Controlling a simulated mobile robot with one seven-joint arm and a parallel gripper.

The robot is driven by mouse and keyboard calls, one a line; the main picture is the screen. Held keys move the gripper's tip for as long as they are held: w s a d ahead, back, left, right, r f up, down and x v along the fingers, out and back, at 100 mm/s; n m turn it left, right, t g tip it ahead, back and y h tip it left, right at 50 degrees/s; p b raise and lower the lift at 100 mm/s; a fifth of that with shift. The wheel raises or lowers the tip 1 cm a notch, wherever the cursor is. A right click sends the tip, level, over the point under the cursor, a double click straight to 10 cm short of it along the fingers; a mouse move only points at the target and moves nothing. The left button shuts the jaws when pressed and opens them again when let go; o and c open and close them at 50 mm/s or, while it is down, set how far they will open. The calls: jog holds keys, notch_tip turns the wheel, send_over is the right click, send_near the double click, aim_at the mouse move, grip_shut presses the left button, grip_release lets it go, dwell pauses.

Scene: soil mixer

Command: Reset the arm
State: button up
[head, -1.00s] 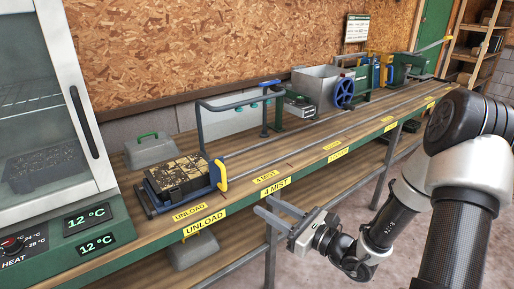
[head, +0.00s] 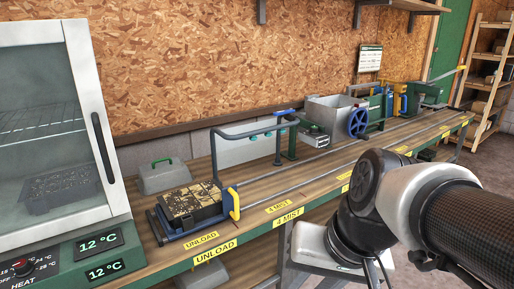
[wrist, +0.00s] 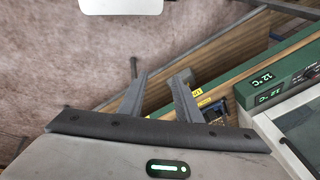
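My arm (head: 400,200) is bent at the lower right of the head view, in front of the bench. My gripper (wrist: 160,78) shows in the wrist view with its two grey fingers apart and nothing between them. In the head view I cannot make out its fingertips clearly at the bottom edge. In the wrist view the bench edge and green cabinet base lie beyond and right of the fingers.
A soil-filled tray (head: 192,205) sits at the UNLOAD end of the bench (head: 160,262). A glass-doored cabinet (head: 104,150) with 12 °C displays stands at left. A hopper with a blue wheel (head: 358,122) stands farther along. Open floor shows at right (head: 492,165).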

jog(key=d+r+n+t+h, duration=0.1)
jog(key=d+r+t+h, duration=0.2)
jog(key=d+r, duration=0.25)
notch_tip(320, 180, up, 16)
jog(key=p, duration=1.7)
jog(key=shift+d+y+p, duration=0.3)
jog(key=shift+d+p, duration=0.05)
jog(key=shift+p, duration=0.05)
jog(key=shift+w+d+f, duration=0.1)
jog(key=shift+w, duration=0.05)
